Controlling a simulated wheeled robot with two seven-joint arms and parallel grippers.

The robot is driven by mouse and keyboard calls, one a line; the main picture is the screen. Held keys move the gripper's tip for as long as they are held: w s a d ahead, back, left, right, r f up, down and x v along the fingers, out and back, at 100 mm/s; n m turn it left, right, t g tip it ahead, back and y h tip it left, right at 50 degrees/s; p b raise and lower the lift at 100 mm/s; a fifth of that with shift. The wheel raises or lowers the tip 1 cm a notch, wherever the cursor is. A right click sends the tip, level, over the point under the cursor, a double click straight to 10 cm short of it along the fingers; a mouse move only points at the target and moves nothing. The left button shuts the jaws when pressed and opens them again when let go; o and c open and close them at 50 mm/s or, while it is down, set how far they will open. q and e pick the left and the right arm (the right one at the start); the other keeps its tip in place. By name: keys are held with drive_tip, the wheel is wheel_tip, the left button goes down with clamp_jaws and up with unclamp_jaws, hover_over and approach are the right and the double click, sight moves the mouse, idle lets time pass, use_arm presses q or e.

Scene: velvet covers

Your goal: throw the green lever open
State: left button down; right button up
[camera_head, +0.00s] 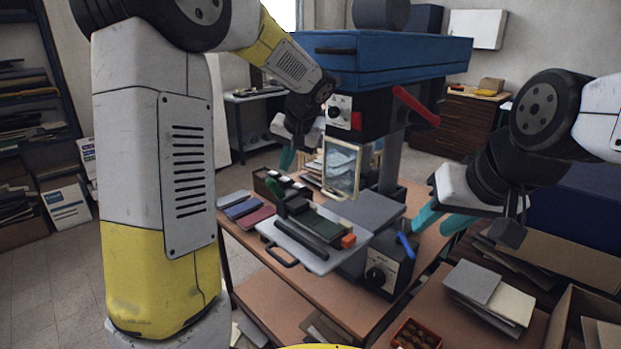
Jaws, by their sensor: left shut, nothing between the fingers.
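A small green-gripped lever (274,191) shows in the head view, tilted up beside the dark clamp block on the sliding tray (300,243). A dark green flat piece (312,228) lies on that tray. My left gripper (289,158) is shut and empty, above and slightly right of the green lever and apart from it. Its teal fingertips are small and partly hidden behind its own body. My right gripper (440,219) is open and empty, with two teal fingers spread, right of the press and far from the green lever.
The blue press head (390,58) hangs over the workbench, with a red lever (415,106) at its side. A clear framed guard (341,168) stands near my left gripper. A blue lever (404,245) sits by the lower control box (383,268). Coloured covers (249,217) lie left.

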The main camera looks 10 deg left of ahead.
sight(281, 190)
use_arm(q)
drive_tip(key=w, duration=0.1)
drive_tip(key=w+d, duration=0.1)
drive_tip(key=shift+w+d+f, duration=0.3)
drive_tip(key=shift+f, duration=0.1)
drive_tip(key=x, duration=1)
drive_tip(key=shift+a, duration=0.15)
drive_tip(key=shift+w+a, duration=0.1)
drive_tip(key=shift+w+a+r, duration=0.15)
